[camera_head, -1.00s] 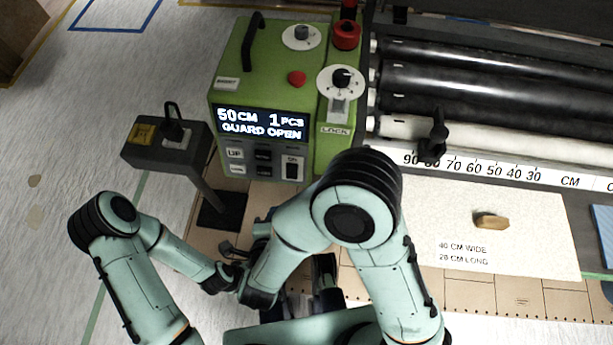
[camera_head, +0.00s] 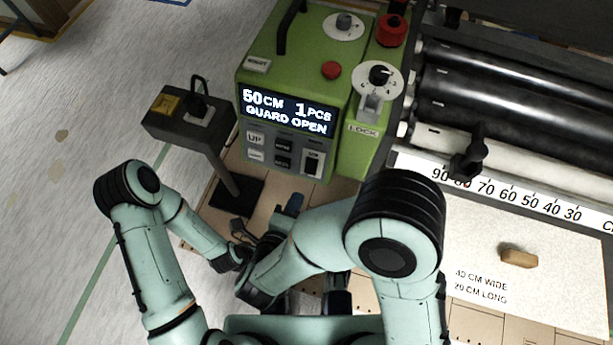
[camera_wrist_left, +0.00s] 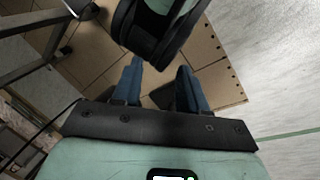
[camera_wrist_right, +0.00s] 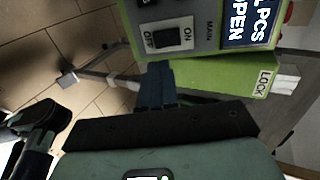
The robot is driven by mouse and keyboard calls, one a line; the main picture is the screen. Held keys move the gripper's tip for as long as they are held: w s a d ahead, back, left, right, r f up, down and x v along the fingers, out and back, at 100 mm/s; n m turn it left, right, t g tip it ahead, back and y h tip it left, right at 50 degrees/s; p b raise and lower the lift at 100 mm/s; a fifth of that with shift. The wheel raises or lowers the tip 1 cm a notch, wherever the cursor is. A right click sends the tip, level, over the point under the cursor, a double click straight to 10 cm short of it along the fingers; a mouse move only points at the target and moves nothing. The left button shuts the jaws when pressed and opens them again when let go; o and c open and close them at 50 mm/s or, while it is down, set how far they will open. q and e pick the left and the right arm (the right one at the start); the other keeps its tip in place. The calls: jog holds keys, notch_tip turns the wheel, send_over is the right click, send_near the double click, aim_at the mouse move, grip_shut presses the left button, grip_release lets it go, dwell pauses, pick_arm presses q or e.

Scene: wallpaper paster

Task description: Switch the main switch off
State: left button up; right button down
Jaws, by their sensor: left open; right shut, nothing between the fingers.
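The main switch (camera_head: 312,163) is a black rocker at the lower right of the control panel on the green machine (camera_head: 262,75). In the right wrist view the switch (camera_wrist_right: 165,40) lies between the labels OFF and ON, with MAIN printed beside it. Which way the rocker is tipped I cannot tell. My right gripper (camera_head: 292,203) is just below the panel in the head view. In the right wrist view its blue fingers (camera_wrist_right: 157,68) are shut and empty, with their tips near the switch. My left gripper (camera_wrist_left: 159,68) is open and empty; one of my arm links shows beyond its fingers.
The display (camera_head: 287,112) reads 50CM 1PCS, GUARD OPEN. A grey pedestal (camera_head: 185,128) with a plugged cable stands left of the machine. Black rollers (camera_head: 510,85) lie to the right, above a white sheet (camera_head: 480,245) bearing a brown piece (camera_head: 519,258).

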aim_at(310, 171)
pick_arm(q)
jog(key=shift+t, duration=0.5)
jog(key=w, duration=0.1)
jog(key=w+a+f+b, duration=0.1)
jog(key=w+f, duration=0.1)
jog(key=shift+w+a+f+b, duration=0.1)
jog(key=shift+a+b, duration=0.2)
jog(key=shift+b, duration=0.1)
pick_arm(e)
jog(key=x, duration=0.9)
jog(key=shift+w, duration=0.1)
jog(key=shift+w+d+f, duration=0.1)
jog(key=shift+f, duration=0.15)
pick_arm(q)
jog(key=shift+f, duration=0.1)
pick_arm(e)
jog(key=shift+r, duration=0.1)
jog(key=shift+r+p, duration=0.6)
jog(key=shift+r, duration=0.2)
pick_arm(q)
jog(key=shift+r+y, duration=0.3)
jog(key=shift+r, duration=0.5)
